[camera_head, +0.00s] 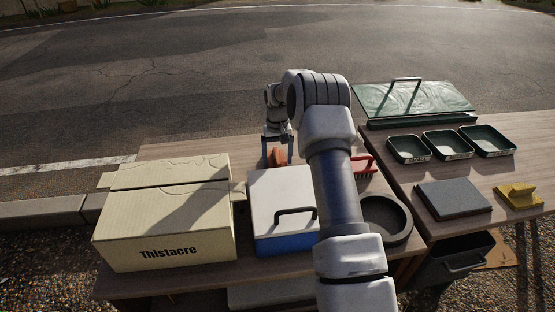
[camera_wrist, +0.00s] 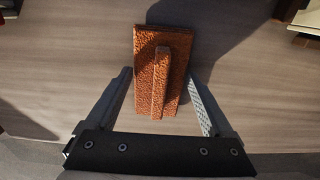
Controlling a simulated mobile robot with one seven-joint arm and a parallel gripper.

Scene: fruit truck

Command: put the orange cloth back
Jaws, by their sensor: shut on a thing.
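The orange cloth (camera_wrist: 178,52) looks like a textured rust-orange slab with a raised ridge along its middle. In the wrist view it lies between the fingers of my gripper (camera_wrist: 160,78), which is shut on it. In the head view a small part of the orange cloth (camera_head: 277,157) shows below my gripper (camera_head: 276,146), behind the white-lidded box. My arm crosses the middle of that view and the fingers are hard to make out. I cannot tell whether the cloth touches the tabletop.
A cardboard box (camera_head: 165,222) stands left and a blue box with a white lid (camera_head: 282,190) stands before the cloth. A red brush (camera_head: 362,166) and dark bowl (camera_head: 398,222) are partly behind my arm. The right table holds green trays (camera_head: 408,150), a grey slab (camera_head: 453,198) and a yellow item (camera_head: 517,195).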

